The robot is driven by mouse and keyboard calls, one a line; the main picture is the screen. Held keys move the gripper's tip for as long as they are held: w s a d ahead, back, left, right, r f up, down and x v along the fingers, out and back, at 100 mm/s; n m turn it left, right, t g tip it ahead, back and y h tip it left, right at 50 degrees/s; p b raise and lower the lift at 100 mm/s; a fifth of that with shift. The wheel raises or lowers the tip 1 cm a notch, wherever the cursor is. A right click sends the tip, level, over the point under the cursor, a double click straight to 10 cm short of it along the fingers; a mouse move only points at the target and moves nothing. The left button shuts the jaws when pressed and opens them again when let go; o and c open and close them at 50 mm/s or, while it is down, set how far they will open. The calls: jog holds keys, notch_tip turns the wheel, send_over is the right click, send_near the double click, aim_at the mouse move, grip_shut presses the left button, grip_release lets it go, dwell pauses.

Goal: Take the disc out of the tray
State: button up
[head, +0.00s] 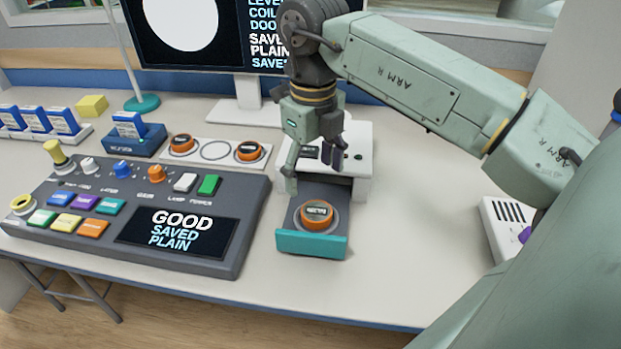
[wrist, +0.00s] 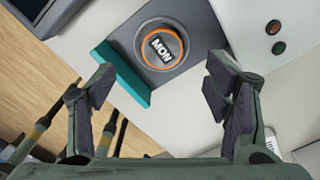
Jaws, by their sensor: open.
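The orange disc (head: 317,214) with a dark labelled top sits in the pulled-out grey tray (head: 334,196), which has a teal front. In the wrist view the disc (wrist: 161,46) shows a label reading "MON" and lies in the tray (wrist: 195,45), beyond my fingertips. My gripper (head: 313,165) is open and empty, above the back part of the tray, behind the disc in the head view. In the wrist view its two fingers (wrist: 165,82) stand wide apart, with nothing between them. They appear apart from the disc.
The tray comes out of a white box (head: 358,165). A control console (head: 130,215) with buttons and a screen stands left of it. Two other orange discs (head: 182,143) (head: 249,150) lie on a white plate with an empty ring between them. The table right of the box is clear.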

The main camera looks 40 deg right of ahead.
aim_at(314, 210)
notch_tip(314, 210, down, 9)
jog(key=shift+s+d+r+p, duration=0.1)
jog(key=shift+d+p, duration=0.05)
jog(key=shift+p, duration=0.85)
jog(key=c, duration=1.4)
jog(key=shift+o, duration=0.2)
jog(key=shift+r, duration=0.1)
